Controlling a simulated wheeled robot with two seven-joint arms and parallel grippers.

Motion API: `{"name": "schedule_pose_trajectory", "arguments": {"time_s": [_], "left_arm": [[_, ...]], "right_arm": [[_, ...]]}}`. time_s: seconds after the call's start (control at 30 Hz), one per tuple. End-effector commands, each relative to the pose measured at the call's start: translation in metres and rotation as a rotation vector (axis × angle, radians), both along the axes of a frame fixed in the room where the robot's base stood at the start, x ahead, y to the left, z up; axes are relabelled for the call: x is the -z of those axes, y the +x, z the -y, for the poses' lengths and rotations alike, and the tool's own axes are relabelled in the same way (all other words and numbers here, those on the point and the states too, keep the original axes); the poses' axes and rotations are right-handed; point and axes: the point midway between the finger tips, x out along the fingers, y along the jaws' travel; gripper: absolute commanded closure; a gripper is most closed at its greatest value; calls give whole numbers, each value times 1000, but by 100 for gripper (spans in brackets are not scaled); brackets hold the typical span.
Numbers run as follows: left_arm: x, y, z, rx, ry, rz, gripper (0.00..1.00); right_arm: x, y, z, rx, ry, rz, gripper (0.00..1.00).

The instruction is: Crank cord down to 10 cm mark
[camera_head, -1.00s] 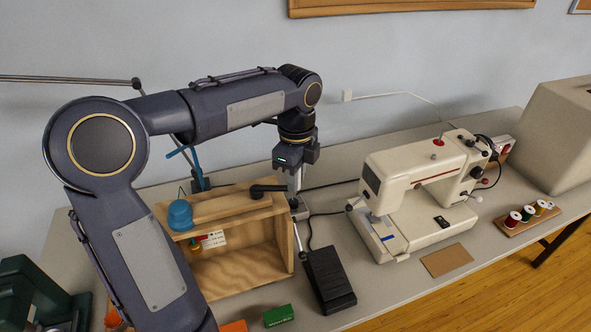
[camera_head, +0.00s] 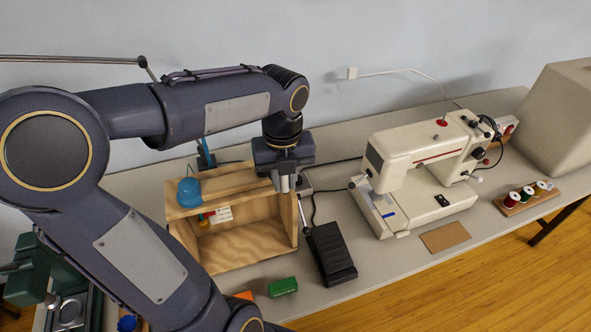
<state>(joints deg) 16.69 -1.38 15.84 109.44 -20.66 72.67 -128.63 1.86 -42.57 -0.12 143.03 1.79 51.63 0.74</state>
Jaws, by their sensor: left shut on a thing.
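The open-fronted wooden box (camera_head: 235,250) stands on the table left of centre. A blue dome-shaped piece (camera_head: 189,192) sits on its top at the left. Inside hang a small red and yellow piece and a white marked card (camera_head: 221,214); the marks are too small to read. The cord itself is too thin to make out. My left gripper (camera_head: 286,184) points down at the box's top right corner, shut on the crank, which the fingers mostly hide.
A black foot pedal (camera_head: 331,254) lies right of the box, with a cream sewing machine (camera_head: 410,170) beyond it. A green box (camera_head: 282,287) lies in front. Thread spools (camera_head: 527,193) stand at the right. A brown card (camera_head: 445,236) lies near the front edge.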

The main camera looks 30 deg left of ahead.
Motion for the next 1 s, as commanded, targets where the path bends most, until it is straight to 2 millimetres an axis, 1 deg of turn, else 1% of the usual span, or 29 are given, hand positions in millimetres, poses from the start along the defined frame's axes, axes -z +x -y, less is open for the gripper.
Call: {"name": "schedule_pose_trajectory", "arguments": {"time_s": [0.2, 0.4, 0.97, 1.0], "left_arm": [[-1, -12, -5, -9, 0, 0, 100], [-1, -17, -9, -12, 1, 1, 100], [-1, -19, -11, -12, 3, 1, 100], [-1, -19, -11, -12, 3, 1, 79]], "right_arm": [[-4, 0, 0, 0, 0, 0, 47], [-5, 0, 0, 0, 0, 0, 47], [-5, 0, 0, 0, 0, 0, 47], [-5, 0, 0, 0, 0, 0, 47]]}}
